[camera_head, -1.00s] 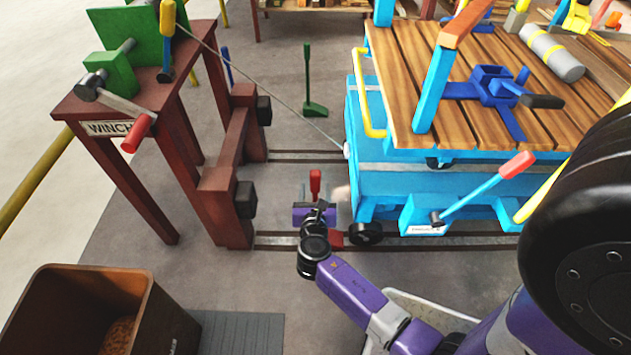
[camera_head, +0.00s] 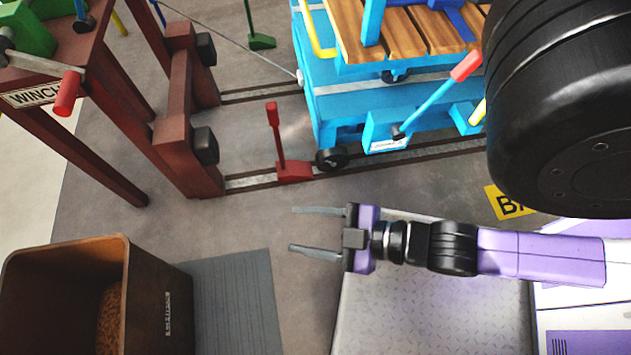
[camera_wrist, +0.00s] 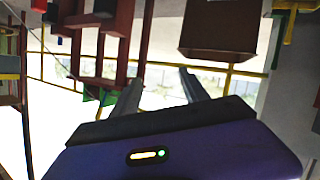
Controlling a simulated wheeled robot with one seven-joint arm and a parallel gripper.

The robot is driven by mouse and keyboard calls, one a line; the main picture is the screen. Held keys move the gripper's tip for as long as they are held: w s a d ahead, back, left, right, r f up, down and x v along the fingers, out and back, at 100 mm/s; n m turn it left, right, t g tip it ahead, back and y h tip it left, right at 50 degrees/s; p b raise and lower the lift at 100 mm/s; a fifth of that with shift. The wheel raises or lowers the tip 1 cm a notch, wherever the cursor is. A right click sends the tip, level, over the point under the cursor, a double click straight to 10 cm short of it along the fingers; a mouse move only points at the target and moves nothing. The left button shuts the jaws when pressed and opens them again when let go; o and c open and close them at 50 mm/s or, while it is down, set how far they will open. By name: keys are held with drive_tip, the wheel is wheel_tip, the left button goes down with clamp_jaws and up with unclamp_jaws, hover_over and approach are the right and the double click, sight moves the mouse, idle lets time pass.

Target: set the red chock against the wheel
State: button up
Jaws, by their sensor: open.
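The red chock (camera_head: 294,171) sits on the near rail (camera_head: 245,182), with its red handle standing up at its left end. It is just left of the small black wheel (camera_head: 331,159) of the blue cart (camera_head: 345,105). Its right end looks close against the wheel; I cannot tell whether they touch. My gripper (camera_head: 292,229) is open and empty, in front of the chock in the picture and apart from it. The open fingers also show in the wrist view (camera_wrist: 160,90), with nothing between them; the chock is not clear there.
A dark red buffer frame (camera_head: 178,120) and the winch table (camera_head: 45,95) stand at left. A brown bin (camera_head: 160,290) is at lower left beside a grey mat (camera_head: 235,300). A blue lever with red grip (camera_head: 438,95) sticks out from the cart. Floor left of my gripper is clear.

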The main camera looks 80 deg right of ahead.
wheel_tip(320, 180, up, 6)
drive_tip(key=s+m+t, duration=0.1)
drive_tip(key=m, duration=0.2)
drive_tip(key=shift+s+a+r+m+y, duration=0.15)
drive_tip(key=shift+s+a+m+y, duration=0.15)
drive_tip(key=shift+s+m+y, duration=0.1)
wheel_tip(320, 180, up, 23)
drive_tip(key=p, duration=2.3)
drive_tip(key=shift+r, duration=0.15)
